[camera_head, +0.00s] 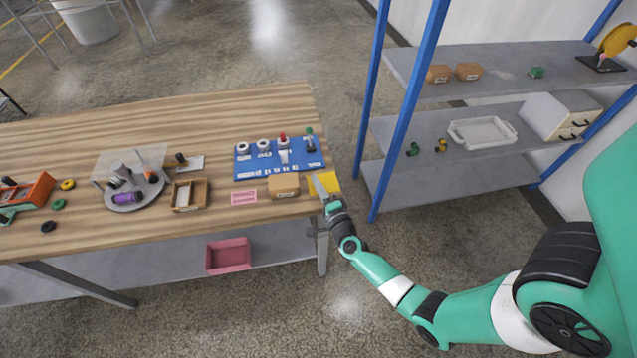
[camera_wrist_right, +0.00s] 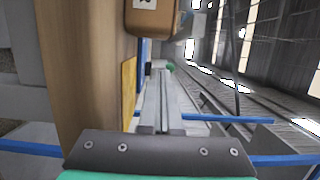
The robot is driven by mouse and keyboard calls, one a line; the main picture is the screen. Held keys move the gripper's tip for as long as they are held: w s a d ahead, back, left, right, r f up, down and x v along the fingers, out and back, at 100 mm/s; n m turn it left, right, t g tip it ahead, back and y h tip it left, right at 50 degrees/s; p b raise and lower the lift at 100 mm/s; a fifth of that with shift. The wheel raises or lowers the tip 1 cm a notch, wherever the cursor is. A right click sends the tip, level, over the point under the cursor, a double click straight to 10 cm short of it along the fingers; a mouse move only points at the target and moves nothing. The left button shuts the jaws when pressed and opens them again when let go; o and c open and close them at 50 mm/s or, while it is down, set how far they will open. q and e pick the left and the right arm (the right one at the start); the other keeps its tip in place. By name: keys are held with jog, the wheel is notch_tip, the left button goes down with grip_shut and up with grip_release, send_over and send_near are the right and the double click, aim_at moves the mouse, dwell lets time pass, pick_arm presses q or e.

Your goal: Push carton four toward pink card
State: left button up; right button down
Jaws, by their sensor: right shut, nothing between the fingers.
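A small brown carton (camera_head: 285,185) lies on the wooden table near its right end, just right of the pink card (camera_head: 244,197). The carton also shows at the top of the right wrist view (camera_wrist_right: 152,18), with a white label whose mark is cut off. My right gripper (camera_head: 318,186) is at the right of the carton, over the yellow card (camera_head: 327,181). Its fingers are together and empty; in the wrist view the fingers (camera_wrist_right: 160,95) point toward the carton's side of the table. I cannot tell whether they touch the carton. My left gripper is out of view.
A blue panel (camera_head: 279,157) with knobs lies behind the carton. A wooden tray (camera_head: 190,195) is left of the pink card, and a round grey tray (camera_head: 132,197) farther left. A blue-posted shelf (camera_head: 447,187) stands to the right, past a floor gap.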

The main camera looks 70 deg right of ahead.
jog(key=s, duration=0.1)
jog(key=s+p, duration=0.1)
jog(key=shift+s+a+r, duration=0.15)
jog(key=shift+s+a, duration=0.15)
jog(key=shift+a, duration=0.05)
jog(key=p+v, duration=0.1)
jog(key=v, duration=0.7)
jog(key=shift+w+a, duration=0.25)
jog(key=shift+w, duration=0.05)
